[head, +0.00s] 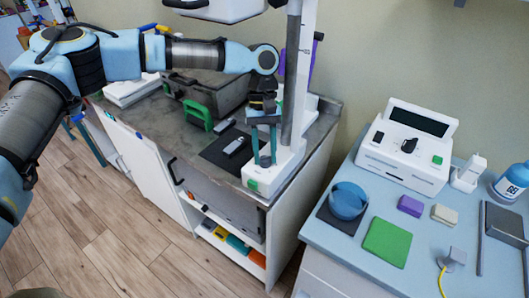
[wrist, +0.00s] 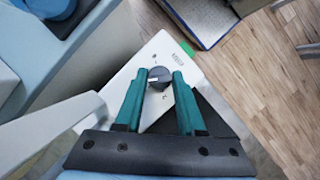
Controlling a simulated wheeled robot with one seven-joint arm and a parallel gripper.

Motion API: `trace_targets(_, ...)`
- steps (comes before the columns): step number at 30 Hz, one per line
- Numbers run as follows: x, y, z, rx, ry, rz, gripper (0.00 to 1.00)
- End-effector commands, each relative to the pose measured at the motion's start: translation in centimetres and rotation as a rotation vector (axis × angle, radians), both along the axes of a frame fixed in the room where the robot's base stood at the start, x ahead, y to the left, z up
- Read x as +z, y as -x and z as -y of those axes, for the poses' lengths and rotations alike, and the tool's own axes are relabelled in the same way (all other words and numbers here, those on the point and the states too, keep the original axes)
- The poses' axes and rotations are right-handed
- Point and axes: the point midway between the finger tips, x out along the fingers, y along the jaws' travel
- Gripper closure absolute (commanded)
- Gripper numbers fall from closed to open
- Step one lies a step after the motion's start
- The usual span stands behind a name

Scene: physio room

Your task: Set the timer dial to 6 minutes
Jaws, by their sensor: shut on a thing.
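A dark round dial (wrist: 159,78) with a pale pointer line sits on a white panel (wrist: 150,55) in the wrist view. My gripper (wrist: 159,76) has its two teal fingers on either side of the dial and is shut on it. In the head view my gripper (head: 265,160) points down onto the white base unit (head: 285,172) at the counter's right end. The fingers hide the dial there. Small marks surround the dial, but I cannot read which minute the pointer is at.
A grey post (head: 291,75) rises from the base unit close beside my gripper. A green handle (head: 198,115) and a grey remote-like object (head: 234,146) on a dark mat lie to the left. A white device (head: 405,150) with its own black knob stands on the right table.

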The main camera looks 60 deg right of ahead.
Motion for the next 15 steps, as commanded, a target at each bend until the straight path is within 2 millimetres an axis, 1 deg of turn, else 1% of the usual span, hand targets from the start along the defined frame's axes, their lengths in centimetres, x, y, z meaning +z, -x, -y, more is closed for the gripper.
trace_targets(6,-0.16,0.07,-0.01,-0.049,-0.002,0.000,1.00)
trace_targets(15,-0.19,0.05,-0.04,-0.061,-0.002,0.001,1.00)
